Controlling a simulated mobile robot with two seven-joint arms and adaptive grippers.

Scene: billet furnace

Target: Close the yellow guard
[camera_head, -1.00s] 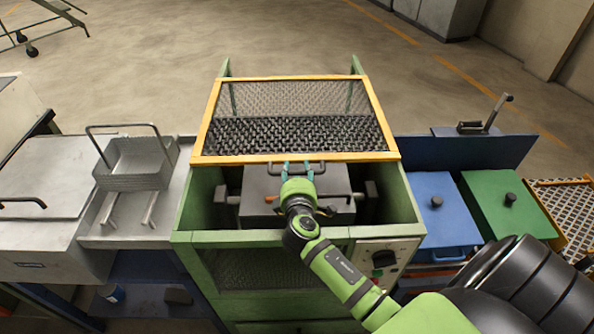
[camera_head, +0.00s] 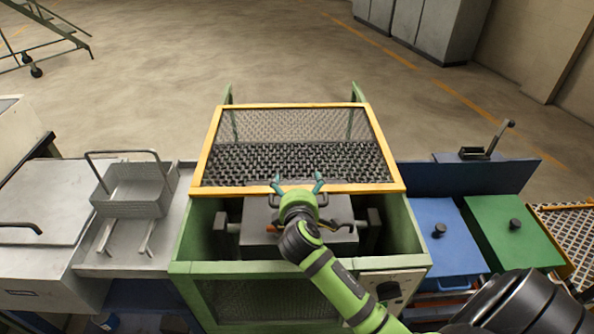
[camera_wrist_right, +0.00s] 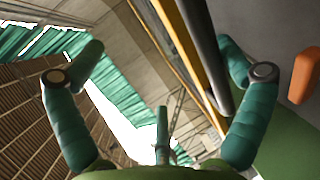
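The yellow guard (camera_head: 203,150) is a yellow-framed wire mesh panel over the back part of the green machine (camera_head: 184,268). Below its near edge the front of the opening is uncovered. A dark handle runs along that near edge, partly hidden by my right gripper (camera_head: 298,184). The gripper is at the middle of the edge with its teal fingers spread apart. In the right wrist view, the guard's yellow bar (camera_wrist_right: 186,50) and the grey handle bar (camera_wrist_right: 206,55) lie between the open fingers, nearer the right-hand one. My left gripper is out of view.
A grey block (camera_head: 262,238) sits inside the opening. A wire basket (camera_head: 130,190) stands on the left bench. Blue (camera_head: 440,235) and green (camera_head: 510,232) lidded boxes stand at right. A control knob (camera_head: 387,290) is on the machine's front.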

